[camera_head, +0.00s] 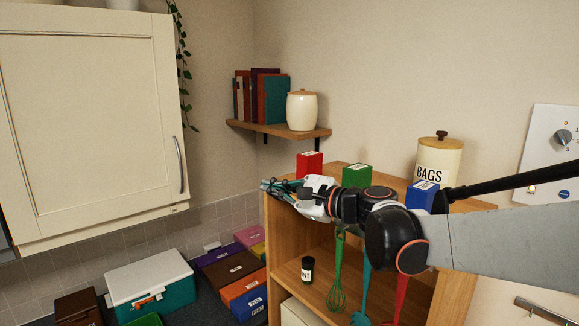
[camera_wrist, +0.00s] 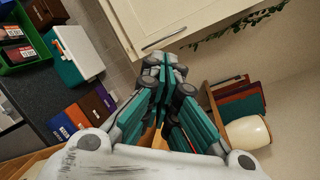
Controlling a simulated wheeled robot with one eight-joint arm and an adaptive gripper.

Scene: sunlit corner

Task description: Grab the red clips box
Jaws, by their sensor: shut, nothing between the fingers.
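A red box (camera_head: 309,165) with a white label on its top stands upright on top of the wooden shelf unit, near its left end. I take it for the red clips box, but its lettering is too small to read. My gripper (camera_head: 267,186) is shut and empty. It reaches left across the front of the shelf top, with its fingertips left of the red box and apart from it. My wrist and fingers cover the lower part of the box. In the wrist view the teal-padded fingers (camera_wrist: 165,70) are together. A red patch (camera_wrist: 179,139) shows behind them, but I cannot tell what it is.
A green box (camera_head: 356,175) and a blue box (camera_head: 421,195) stand farther right on the shelf unit (camera_head: 455,270), with a BAGS canister (camera_head: 438,160) behind. A wall shelf (camera_head: 277,129) holds books and a cream jar. Utensils hang below my arm. Coloured boxes crowd the counter at lower left.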

